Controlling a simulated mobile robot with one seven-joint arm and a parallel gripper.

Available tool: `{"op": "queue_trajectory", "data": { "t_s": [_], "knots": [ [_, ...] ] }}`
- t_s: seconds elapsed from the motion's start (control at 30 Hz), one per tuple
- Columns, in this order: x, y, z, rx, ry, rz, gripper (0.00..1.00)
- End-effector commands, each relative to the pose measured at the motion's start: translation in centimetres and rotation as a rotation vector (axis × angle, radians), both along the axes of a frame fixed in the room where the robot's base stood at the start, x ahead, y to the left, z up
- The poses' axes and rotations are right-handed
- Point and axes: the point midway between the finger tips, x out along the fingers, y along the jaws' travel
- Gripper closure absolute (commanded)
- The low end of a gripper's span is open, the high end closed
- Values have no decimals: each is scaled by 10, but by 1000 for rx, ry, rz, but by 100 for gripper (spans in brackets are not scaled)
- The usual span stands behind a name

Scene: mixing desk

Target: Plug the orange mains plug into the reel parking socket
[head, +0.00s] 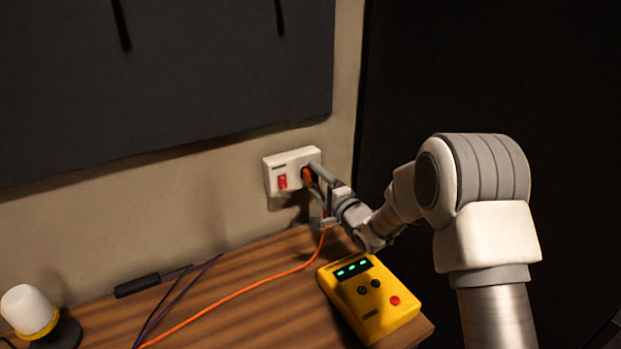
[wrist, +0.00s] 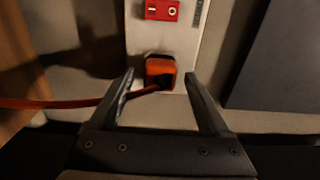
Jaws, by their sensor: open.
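The orange mains plug (wrist: 160,71) sits against the white wall socket plate in the wrist view, below a red switch (wrist: 161,10). Its orange cable (wrist: 60,103) leaves to the left, passing by the left finger. In the head view the plug (head: 307,176) is at the right side of the white socket box (head: 281,163), partly hidden by my gripper. My gripper (wrist: 161,82) is open, with one finger on each side of the plug and a visible gap at both sides. How deep the plug sits cannot be seen. No label naming the socket is readable.
A yellow device (head: 369,298) with green lights stands on the wooden desk (head: 270,265) below my arm. The orange cable runs left across the desk. A white-topped lamp (head: 28,310), a black bar (head: 137,286) and thin dark cables lie at left. A dark panel (head: 180,80) hangs above.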

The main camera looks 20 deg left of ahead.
Motion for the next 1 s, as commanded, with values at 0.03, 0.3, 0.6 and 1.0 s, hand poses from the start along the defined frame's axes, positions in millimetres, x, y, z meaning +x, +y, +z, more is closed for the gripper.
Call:
{"op": "queue_trajectory", "data": {
  "t_s": [0.03,0.3,0.6,1.0],
  "knots": [
    [2,3,-1,2,-1,1,20],
    [7,8,0,1,1,0,20],
    [7,8,0,1,1,0,20],
    [7,7,0,1,-1,-1,20]
  ]
}}
